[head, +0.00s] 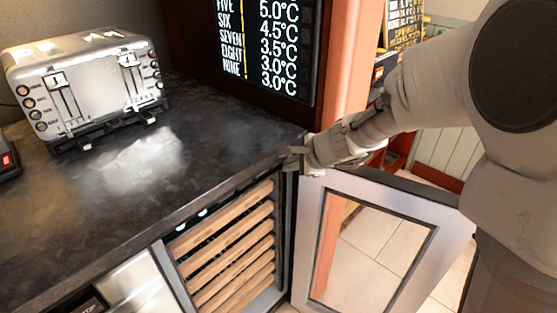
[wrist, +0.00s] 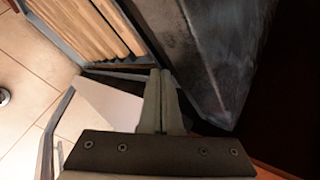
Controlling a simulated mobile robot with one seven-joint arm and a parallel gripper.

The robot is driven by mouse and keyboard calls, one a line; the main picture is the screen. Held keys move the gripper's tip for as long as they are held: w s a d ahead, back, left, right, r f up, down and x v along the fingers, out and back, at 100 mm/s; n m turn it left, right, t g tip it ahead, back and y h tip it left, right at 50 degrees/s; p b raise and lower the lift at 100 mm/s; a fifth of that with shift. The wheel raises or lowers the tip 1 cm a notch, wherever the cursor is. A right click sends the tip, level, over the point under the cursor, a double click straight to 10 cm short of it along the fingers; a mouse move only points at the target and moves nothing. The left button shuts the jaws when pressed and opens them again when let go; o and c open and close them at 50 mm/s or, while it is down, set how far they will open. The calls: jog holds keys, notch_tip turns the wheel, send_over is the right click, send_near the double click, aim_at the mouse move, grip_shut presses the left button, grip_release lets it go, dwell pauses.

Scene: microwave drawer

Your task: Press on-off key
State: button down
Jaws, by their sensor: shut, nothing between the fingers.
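I cannot make out an on-off key in either view. A dark control panel (head: 88,303) with small pale lettering, on a steel-fronted appliance (head: 140,287) under the counter, is cut off at the bottom left of the head view. My gripper (head: 291,158) is at the right front corner of the dark counter, by the top of the open cooler door. In the wrist view my gripper (wrist: 160,78) has its fingers together and empty, beside the counter edge. The panel does not show in the wrist view.
The glass-fronted cooler door (head: 375,245) stands open below my arm. The cooler's wooden racks (head: 225,245) are exposed. A silver toaster (head: 90,85) stands on the dark counter (head: 215,130), whose middle is clear. A temperature board (head: 270,45) stands behind.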

jog(key=shift+w+a, duration=0.25)
jog(key=shift+a, duration=0.1)
jog(key=shift+w+a+r, duration=0.3)
jog(key=shift+a+r, duration=0.1)
jog(key=shift+a, duration=0.3)
dwell(1.4)
jog(key=shift+s+d+r, duration=0.15)
jog(key=shift+s+r, duration=0.05)
jog(key=shift+r, duration=0.05)
dwell(0.3)
jog(key=shift+d, duration=0.1)
jog(key=shift+s+d+f+b, duration=0.15)
jog(key=shift+s+d+b, duration=0.15)
jog(key=shift+s+d, duration=0.7)
jog(key=shift+s+d+f+b, duration=0.1)
jog(key=shift+s+d+b, duration=0.15)
jog(key=shift+s+d, duration=0.7)
jog(key=shift+w+d, duration=0.3)
